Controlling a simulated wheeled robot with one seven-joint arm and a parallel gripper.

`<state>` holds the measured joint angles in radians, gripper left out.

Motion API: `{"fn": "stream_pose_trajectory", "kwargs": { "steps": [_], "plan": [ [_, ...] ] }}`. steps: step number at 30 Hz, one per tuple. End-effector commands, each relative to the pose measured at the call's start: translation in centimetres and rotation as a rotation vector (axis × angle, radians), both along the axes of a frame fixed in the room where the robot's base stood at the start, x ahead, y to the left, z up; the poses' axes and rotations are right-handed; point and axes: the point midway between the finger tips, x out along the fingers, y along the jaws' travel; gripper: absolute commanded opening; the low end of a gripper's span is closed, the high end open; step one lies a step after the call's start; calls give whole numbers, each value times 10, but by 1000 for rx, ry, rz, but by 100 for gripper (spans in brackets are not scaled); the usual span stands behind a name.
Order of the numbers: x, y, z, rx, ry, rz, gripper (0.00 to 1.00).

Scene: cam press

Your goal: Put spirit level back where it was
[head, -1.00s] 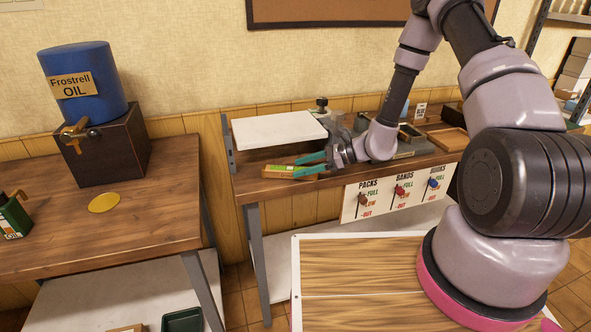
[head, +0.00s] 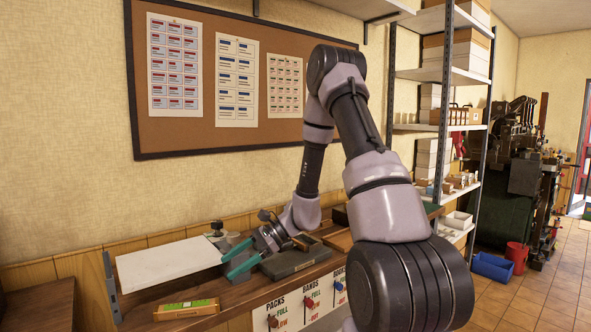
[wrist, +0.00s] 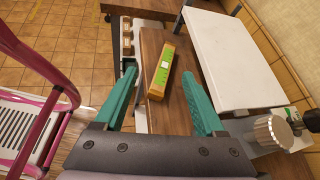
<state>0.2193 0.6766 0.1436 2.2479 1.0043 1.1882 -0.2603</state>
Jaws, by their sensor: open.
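The spirit level (head: 172,310) is a short wooden bar with a green face. It lies on the wooden bench at the front left, below the white board. It also shows in the wrist view (wrist: 162,72), lying near the bench edge beyond my fingertips. My gripper (head: 238,262) has teal fingers, which are open and empty. It is above the bench, to the right of the spirit level and apart from it. In the wrist view the fingers (wrist: 160,95) are spread wide with nothing between them.
A white board (head: 165,262) stands raised over the bench, with a knobbed clamp (head: 216,231) at its right end. A dark grey block (head: 295,262) is right of my gripper. A sign with pegs (head: 305,300) hangs on the bench front. Bare wood surrounds the spirit level.

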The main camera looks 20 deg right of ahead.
Motion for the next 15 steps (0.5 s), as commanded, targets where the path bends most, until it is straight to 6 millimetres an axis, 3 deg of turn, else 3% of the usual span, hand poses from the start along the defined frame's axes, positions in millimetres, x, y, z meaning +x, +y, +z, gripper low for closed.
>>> {"fn": "stream_pose_trajectory", "kwargs": {
  "steps": [1,3,15],
  "plan": [
    [-5,-2,24,-43,-63,50,72],
    [-14,-6,51,-106,-137,119,72],
    [-81,-45,179,-509,-570,419,72]
  ]
}}
